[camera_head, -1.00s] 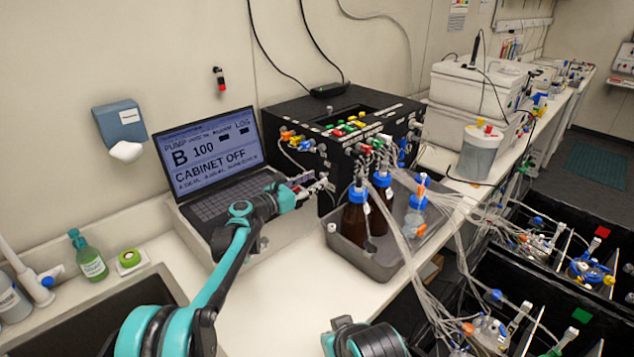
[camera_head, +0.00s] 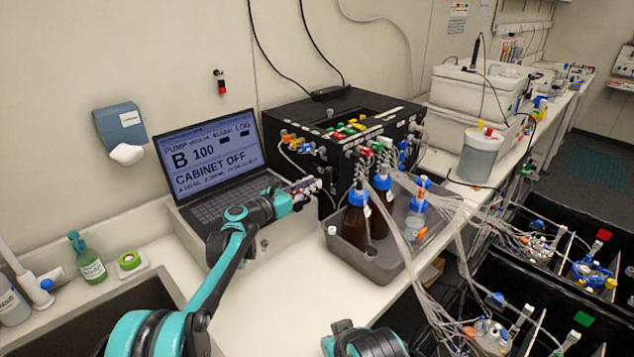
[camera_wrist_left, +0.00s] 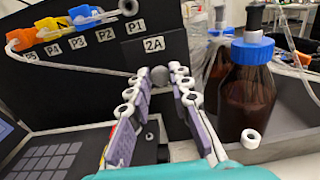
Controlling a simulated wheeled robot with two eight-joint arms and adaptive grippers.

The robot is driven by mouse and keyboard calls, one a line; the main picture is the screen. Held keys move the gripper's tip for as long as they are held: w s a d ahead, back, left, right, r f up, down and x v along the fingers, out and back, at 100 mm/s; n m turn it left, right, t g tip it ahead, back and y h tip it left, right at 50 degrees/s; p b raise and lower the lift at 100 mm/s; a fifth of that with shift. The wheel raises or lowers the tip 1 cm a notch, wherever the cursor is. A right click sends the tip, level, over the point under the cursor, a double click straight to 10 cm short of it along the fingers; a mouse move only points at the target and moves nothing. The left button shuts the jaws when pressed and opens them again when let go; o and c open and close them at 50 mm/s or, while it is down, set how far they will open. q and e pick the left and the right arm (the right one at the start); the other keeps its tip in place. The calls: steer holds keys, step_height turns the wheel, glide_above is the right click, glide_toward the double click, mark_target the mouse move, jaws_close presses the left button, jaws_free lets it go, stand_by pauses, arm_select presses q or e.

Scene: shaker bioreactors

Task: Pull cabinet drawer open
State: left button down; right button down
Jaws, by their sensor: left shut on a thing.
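The black cabinet (camera_head: 330,118) stands on the bench against the wall, with coloured connectors along its top edge and front. In the left wrist view its front panel labelled 2A (camera_wrist_left: 153,46) bears a round grey knob (camera_wrist_left: 159,75). My left gripper (camera_wrist_left: 160,79) is shut on this knob, its two purple-padded fingers on either side. In the head view the left gripper (camera_head: 308,188) is at the cabinet's lower left front. The fingers hide part of the panel, and I cannot tell whether the drawer is out. My right gripper is not in view.
A laptop (camera_head: 205,165) reading CABINET OFF stands left of my left gripper. A grey tray (camera_head: 345,250) with brown blue-capped bottles (camera_head: 355,222) and tubing is close on the right. The white bench (camera_head: 285,300) in front is clear.

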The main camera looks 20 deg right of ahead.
arm_select(q)
steer(key=v, duration=0.8)
steer(key=shift+a, duration=0.3)
steer(key=shift+s, duration=0.15)
steer(key=c, duration=1.4)
jaws_free()
steer(key=v, duration=1.2)
steer(key=shift+s, duration=0.1)
